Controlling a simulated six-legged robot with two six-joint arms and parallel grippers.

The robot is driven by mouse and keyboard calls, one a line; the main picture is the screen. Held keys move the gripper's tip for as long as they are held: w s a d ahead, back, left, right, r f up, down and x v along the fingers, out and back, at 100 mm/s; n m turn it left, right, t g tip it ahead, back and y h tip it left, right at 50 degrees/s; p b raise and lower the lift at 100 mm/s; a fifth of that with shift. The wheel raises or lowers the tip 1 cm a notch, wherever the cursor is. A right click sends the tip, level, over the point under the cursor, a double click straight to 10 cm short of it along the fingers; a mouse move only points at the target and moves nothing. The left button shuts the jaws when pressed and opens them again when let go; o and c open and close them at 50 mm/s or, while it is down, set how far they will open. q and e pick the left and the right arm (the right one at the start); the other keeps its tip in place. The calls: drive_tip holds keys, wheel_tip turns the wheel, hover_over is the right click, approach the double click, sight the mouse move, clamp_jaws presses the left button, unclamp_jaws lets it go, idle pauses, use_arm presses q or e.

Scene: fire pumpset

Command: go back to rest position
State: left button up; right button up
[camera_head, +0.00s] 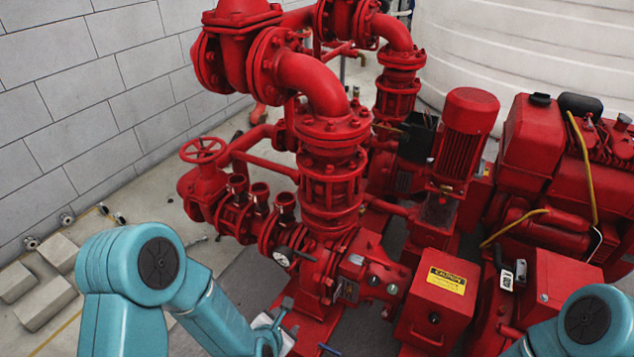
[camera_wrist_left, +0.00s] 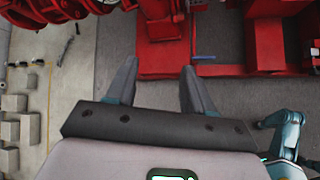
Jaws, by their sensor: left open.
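My left gripper (camera_wrist_left: 158,92) shows in the left wrist view with its two dark grey fingers spread apart. Nothing is between them but bare grey floor and the lower edge of the red pump base. In the head view my teal left arm bends at lower left and runs down to the bottom edge, where its fingers cannot be made out. The red pumpset (camera_head: 330,190) stands in front of me, to the right of that arm. My right arm's teal joint shows at lower right, but its gripper is out of view.
A grey block wall (camera_head: 90,100) is at left, with pale blocks (camera_head: 45,300) on the floor below it. A red box with a yellow caution label (camera_head: 447,280) and a red engine (camera_head: 560,170) stand at right. A white tank (camera_head: 520,50) is behind.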

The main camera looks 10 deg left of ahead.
use_arm(q)
drive_tip(key=s+d+f+m+g+h, duration=0.15)
drive_tip(key=s+f+m+g, duration=0.25)
drive_tip(key=s+m, duration=0.7)
drive_tip(key=s+d+f+m+g+h, duration=0.15)
drive_tip(key=s+f+m+g, duration=0.5)
drive_tip(key=m, duration=0.85)
use_arm(e)
drive_tip(key=s+a+g, duration=0.2)
drive_tip(key=s, duration=0.4)
use_arm(q)
wheel_tip(320, 180, up, 16)
drive_tip(key=s+m+t+p, duration=0.1)
drive_tip(key=t+p, duration=0.1)
drive_tip(key=p, duration=1.2)
drive_tip(key=shift+s+a, duration=0.2)
drive_tip(key=shift+a, duration=0.05)
drive_tip(key=shift+f, duration=0.3)
drive_tip(key=shift+c, duration=0.9)
use_arm(e)
wheel_tip(320, 180, up, 13)
drive_tip(key=shift+n+y, duration=0.3)
drive_tip(key=shift+s+a, duration=0.1)
drive_tip(key=shift+s, duration=0.05)
